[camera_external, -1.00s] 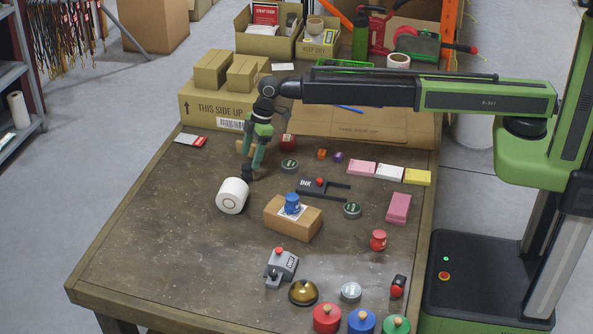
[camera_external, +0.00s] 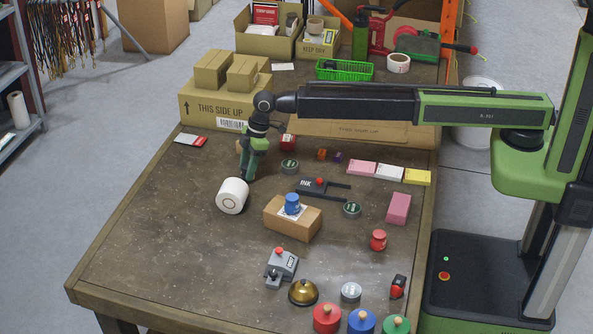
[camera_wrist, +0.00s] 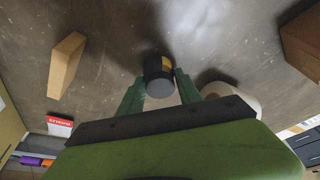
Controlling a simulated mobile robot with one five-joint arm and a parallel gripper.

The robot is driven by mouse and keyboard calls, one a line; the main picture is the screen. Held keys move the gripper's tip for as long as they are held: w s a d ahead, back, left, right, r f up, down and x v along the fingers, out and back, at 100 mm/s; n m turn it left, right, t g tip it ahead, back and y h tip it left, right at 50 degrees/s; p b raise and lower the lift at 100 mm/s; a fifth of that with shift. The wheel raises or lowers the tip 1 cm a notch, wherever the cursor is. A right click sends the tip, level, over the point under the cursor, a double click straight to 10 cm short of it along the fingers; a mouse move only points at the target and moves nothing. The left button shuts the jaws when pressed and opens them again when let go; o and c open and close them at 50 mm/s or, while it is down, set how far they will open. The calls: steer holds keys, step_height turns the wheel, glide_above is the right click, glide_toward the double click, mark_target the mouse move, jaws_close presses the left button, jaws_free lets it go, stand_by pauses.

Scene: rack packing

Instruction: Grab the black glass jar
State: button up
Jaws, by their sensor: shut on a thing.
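The black glass jar (camera_wrist: 152,66) shows in the wrist view as a dark cylinder with a gold-brown label and a grey round end facing the camera. My gripper (camera_wrist: 161,80) has its two green fingers on either side of it, shut on it. In the external view my gripper (camera_external: 248,176) points down at the far left part of the table, just behind the white roll. The jar cannot be made out clearly there, and whether it touches the table is hard to tell.
The white roll (camera_external: 232,196) stands close in front of my gripper. A wooden block (camera_wrist: 67,62) lies left of the jar in the wrist view. A round green-topped tin (camera_external: 290,166) and a red item (camera_external: 288,142) are to the right. A large carton (camera_external: 215,110) stands behind.

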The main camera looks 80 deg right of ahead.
mark_target(243, 167)
jaws_close()
steer(key=shift+r+p, duration=0.3)
step_height(243, 167, up, 4)
steer(key=p, duration=0.4)
steer(key=shift+r, duration=0.1)
steer(key=s+d+r+p, duration=0.3)
steer(key=d+r+p, duration=0.3)
steer(key=d, duration=0.5)
steer(key=shift+s+d, duration=0.15)
